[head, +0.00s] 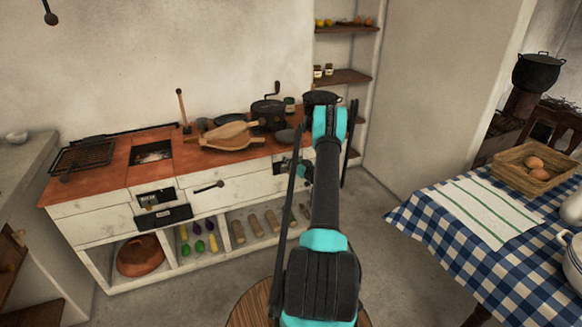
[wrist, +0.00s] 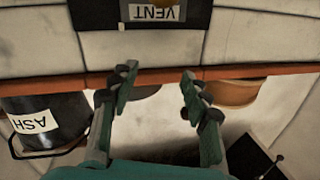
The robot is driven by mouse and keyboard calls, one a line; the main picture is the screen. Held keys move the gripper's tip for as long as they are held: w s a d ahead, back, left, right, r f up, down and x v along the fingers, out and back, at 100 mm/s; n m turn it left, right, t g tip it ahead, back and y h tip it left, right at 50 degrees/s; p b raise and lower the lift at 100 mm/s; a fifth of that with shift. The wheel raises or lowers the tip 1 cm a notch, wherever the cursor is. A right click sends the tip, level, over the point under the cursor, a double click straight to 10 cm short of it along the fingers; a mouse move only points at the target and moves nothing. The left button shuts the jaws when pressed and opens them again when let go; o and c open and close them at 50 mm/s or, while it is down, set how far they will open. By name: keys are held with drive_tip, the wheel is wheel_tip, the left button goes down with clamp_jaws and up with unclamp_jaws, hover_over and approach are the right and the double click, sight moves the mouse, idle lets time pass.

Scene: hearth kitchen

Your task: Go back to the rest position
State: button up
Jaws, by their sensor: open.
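My gripper (wrist: 159,82) shows in the wrist view with its two fingers apart and nothing between them. In the head view my arm reaches up the middle of the picture toward the counter. The gripper end there is small and partly hidden by the arm, near the counter's right end. In the wrist view a plate marked VENT (wrist: 155,12) is at the top, beyond the fingertips. A dark container marked ASH (wrist: 40,122) is at the left, apart from the fingers.
A white counter (head: 208,182) with a red-brown top carries pans, a wooden board (head: 228,136) and a grate (head: 82,157). At the right, a checked-cloth table (head: 440,225) holds a basket (head: 520,177). Grey floor (head: 390,255) between them is clear.

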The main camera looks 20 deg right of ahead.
drive_tip(key=shift+r, duration=0.7)
